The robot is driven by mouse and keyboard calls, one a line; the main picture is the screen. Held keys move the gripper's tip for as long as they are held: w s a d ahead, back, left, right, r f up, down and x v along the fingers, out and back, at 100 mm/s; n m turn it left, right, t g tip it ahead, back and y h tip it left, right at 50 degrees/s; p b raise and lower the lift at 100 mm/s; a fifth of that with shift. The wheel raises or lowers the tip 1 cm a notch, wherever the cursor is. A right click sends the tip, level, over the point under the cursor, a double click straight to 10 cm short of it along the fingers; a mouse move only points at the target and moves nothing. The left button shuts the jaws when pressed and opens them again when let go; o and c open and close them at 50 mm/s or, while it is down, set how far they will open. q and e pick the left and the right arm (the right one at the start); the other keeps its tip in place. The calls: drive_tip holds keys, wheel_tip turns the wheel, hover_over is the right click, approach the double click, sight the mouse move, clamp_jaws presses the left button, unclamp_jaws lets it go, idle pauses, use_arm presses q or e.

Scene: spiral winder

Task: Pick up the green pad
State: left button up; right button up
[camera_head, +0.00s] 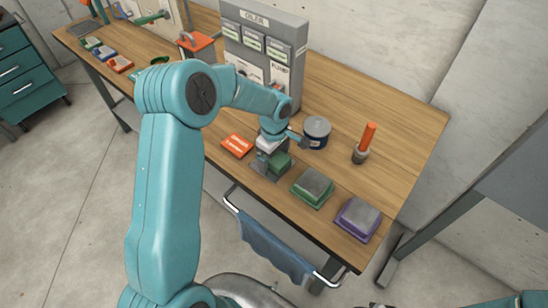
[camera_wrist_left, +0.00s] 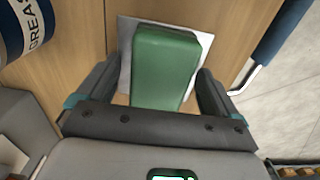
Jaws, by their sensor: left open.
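The green pad (camera_wrist_left: 165,62) is a plain green block with rounded edges. It lies on a pale square sheet (camera_wrist_left: 125,50) on the wooden bench. In the head view the green pad (camera_head: 281,164) shows near the bench's front edge, partly hidden by my left gripper (camera_head: 270,161). In the left wrist view my left gripper (camera_wrist_left: 157,78) is open, one finger on each side of the pad, with gaps between the fingers and the pad. I cannot tell how far the fingertips are above the bench. My right gripper is not in view.
A GREASE tin (camera_head: 316,131) stands behind the gripper. An orange item (camera_head: 237,145) lies left of it. A grey-topped green pad (camera_head: 312,187) and a purple one (camera_head: 358,218) lie to the right. An orange-handled tool (camera_head: 366,140) stands upright.

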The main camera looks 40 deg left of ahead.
use_arm(q)
drive_tip(key=shift+s, duration=0.1)
drive_tip(key=c, duration=1)
drive_tip(key=shift+c, duration=0.2)
drive_tip(key=shift+r, duration=0.1)
wheel_tip(320, 180, up, 20)
drive_tip(key=shift+f+b, duration=0.1)
drive_tip(key=shift+b, duration=0.7)
